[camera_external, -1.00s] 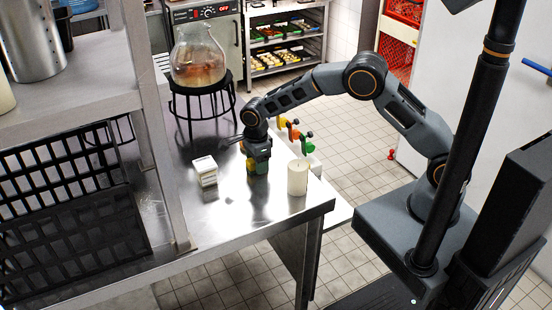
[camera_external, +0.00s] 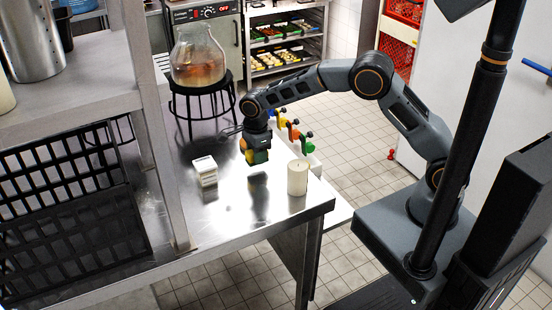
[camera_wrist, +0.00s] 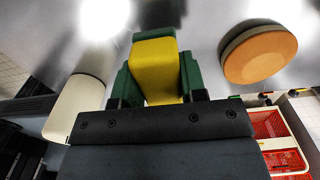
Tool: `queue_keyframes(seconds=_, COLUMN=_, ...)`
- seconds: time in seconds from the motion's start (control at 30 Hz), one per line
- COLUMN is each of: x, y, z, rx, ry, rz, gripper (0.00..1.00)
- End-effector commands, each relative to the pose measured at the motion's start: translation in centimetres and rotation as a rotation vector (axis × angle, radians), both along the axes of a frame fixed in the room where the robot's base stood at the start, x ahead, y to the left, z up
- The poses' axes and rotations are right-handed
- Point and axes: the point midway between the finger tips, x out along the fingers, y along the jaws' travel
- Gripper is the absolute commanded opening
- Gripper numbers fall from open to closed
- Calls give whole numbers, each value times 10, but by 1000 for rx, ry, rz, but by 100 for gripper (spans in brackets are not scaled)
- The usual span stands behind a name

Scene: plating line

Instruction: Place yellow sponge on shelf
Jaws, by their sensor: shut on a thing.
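The yellow sponge (camera_wrist: 156,68) sits between the green fingers of my gripper (camera_wrist: 158,80) in the wrist view. In the external view my gripper (camera_external: 256,156) holds the sponge a little above the steel table (camera_external: 225,222), between a white box and a white cylinder; a dark shadow shows on the table below it. The gripper is shut on the sponge. The sponge is mostly hidden by the fingers in the external view. A steel shelf (camera_external: 85,62) stands at the left, above the table, with a steel pot on it.
A small white box (camera_external: 205,171) stands left of my gripper and a white cylinder (camera_external: 297,178) to its right. A glass jar (camera_external: 198,58) sits on a black stand behind. A black crate (camera_external: 75,265) and the shelf's post (camera_external: 160,140) are at the left.

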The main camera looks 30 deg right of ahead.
Motion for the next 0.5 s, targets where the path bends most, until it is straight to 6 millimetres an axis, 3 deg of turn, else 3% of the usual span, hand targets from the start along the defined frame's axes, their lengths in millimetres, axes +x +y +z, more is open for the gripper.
queue_keyframes(seconds=0.3, x=-45, y=-32, z=62, rx=4, ry=-4, rz=1, gripper=13)
queue_keyframes(seconds=0.5, x=-77, y=-56, z=77, rx=2, ry=-2, rz=1, gripper=13)
